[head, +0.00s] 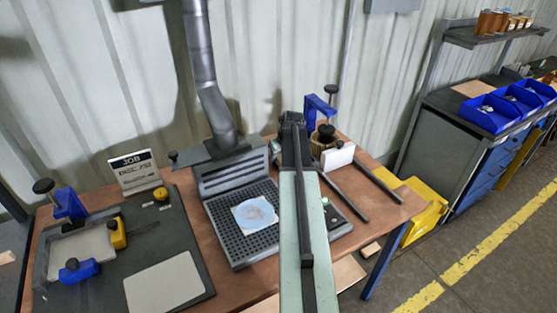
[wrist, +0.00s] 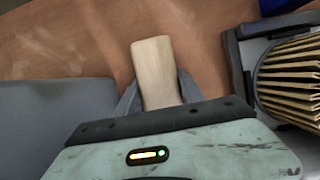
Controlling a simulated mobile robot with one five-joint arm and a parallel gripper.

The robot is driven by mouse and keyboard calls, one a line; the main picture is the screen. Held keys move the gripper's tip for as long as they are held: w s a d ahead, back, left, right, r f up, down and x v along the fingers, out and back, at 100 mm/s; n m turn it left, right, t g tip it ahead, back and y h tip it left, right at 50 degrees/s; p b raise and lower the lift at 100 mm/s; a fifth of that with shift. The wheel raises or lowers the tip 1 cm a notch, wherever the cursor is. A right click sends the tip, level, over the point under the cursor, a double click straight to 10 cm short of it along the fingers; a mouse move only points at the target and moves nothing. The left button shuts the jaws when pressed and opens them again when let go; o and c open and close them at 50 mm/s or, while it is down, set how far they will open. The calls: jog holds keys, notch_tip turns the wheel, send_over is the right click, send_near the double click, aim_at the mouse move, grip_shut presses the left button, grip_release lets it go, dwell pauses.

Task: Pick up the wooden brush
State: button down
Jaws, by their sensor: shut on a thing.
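The wooden brush (wrist: 154,62) shows in the wrist view as a pale, rounded wooden block. It stands between the two grey fingers of my gripper (wrist: 158,88), which is shut on it. Its lower end is hidden behind the gripper body, and I see no bristles. In the head view my arm reaches over the bench toward the back, and the brush cannot be made out there. I cannot tell whether the brush is clear of the bench top.
A pleated filter cartridge (wrist: 292,78) sits in a grey holder close right of my gripper. The wooden bench (head: 104,221) carries a perforated tray (head: 228,212) with a blue disc, a dark mat with blue clamps (head: 78,270) and a sign (head: 135,172). A blue clamp (head: 317,110) stands behind.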

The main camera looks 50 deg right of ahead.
notch_tip(320, 180, up, 11)
jog(key=p, duration=1)
jog(key=shift+f+p, duration=0.1)
jog(key=shift+p, duration=0.3)
jog(key=shift+f, duration=0.1)
jog(key=c, duration=1.4)
grip_release()
jog(key=c, duration=0.5)
jog(key=shift+f+b, duration=0.3)
jog(key=shift+b, duration=0.1)
